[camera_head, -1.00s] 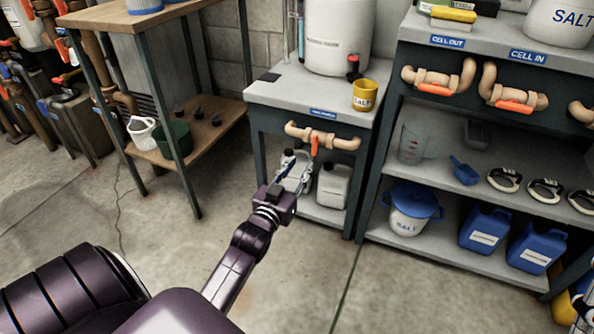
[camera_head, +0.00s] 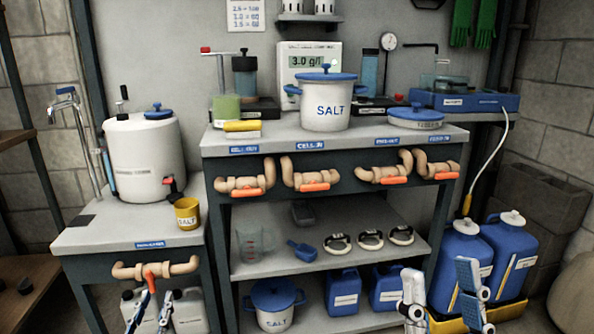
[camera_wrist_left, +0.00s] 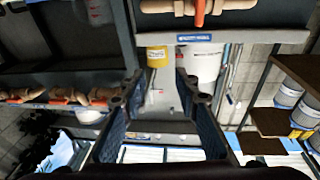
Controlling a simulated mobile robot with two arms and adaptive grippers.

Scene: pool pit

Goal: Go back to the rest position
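The task names no separate object. My left gripper (camera_head: 156,297) shows at the bottom left of the head view, only its finger ends in view, in front of the small side table. In the left wrist view (camera_wrist_left: 157,105) its two fingers stand apart with nothing between them, so it is open and empty. My right gripper (camera_head: 438,272) shows at the bottom right of the head view. Its two fingers stand wide apart with nothing between them. The rest of both arms is out of the head view.
The side table (camera_head: 118,235) carries a yellow salt cup (camera_head: 187,213) and a white tank (camera_head: 145,160). Its orange-handled valve (camera_head: 151,281) is close to my left fingers. The bench (camera_head: 215,143) holds a salt pot (camera_head: 323,108). Blue jugs (camera_head: 459,262) stand behind my right gripper.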

